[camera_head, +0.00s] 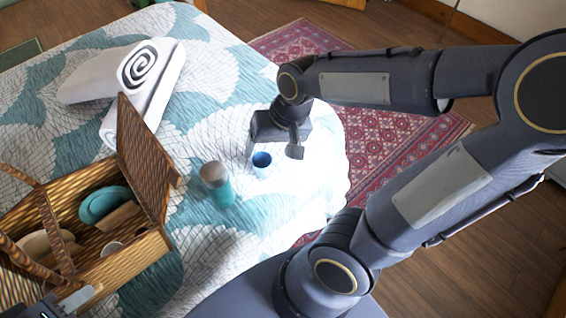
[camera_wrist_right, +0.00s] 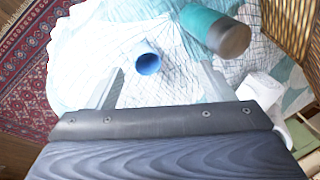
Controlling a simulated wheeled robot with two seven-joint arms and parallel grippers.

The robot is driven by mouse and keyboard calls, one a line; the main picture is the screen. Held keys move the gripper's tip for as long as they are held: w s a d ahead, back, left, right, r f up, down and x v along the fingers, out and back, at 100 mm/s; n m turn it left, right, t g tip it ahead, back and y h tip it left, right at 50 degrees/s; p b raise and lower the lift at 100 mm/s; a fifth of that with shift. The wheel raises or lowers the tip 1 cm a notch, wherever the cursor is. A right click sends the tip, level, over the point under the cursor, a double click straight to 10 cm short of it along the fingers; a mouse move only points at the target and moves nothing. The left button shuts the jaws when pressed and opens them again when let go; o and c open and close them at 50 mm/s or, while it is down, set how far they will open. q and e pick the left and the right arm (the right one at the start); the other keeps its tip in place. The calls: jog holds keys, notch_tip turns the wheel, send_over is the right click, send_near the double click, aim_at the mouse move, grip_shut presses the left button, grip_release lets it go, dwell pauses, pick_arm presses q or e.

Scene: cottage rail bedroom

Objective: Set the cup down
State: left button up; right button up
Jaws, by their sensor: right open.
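The cup (camera_head: 261,168), pale outside and blue inside, stands on the bed's patterned cover, and looks upright. It also shows in the right wrist view (camera_wrist_right: 147,64), its open mouth visible. My right gripper (camera_head: 274,151) is open just above and beside the cup. In the right wrist view the fingers (camera_wrist_right: 160,80) are spread wide, with the cup between and beyond their tips, apart from both. Part of what looks like my left gripper (camera_head: 68,303) shows at the bottom left corner by the basket; its fingers are not clear.
An open wicker basket (camera_head: 148,247) holding a teal bowl (camera_head: 103,204) and other dishes is further left. A rolled white towel (camera_head: 143,88) lies behind. Cover right of the cup is clear up to the bed's edge.

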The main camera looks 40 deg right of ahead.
jog(key=s+a+r+n+t, duration=0.1)
jog(key=s+r, duration=0.1)
jog(key=s, duration=0.2)
jog(key=s+a+r+n+t+y, duration=0.1)
jog(key=s+r+n+t, duration=0.1)
jog(key=s, duration=0.3)
jog(key=shift+s+a+r, duration=0.25)
jog(key=shift+a+r, duration=0.05)
jog(key=shift+r, duration=0.1)
notch_tip(320, 180, up, 5)
jog(key=p, duration=0.5)
jog(key=shift+r, duration=0.1)
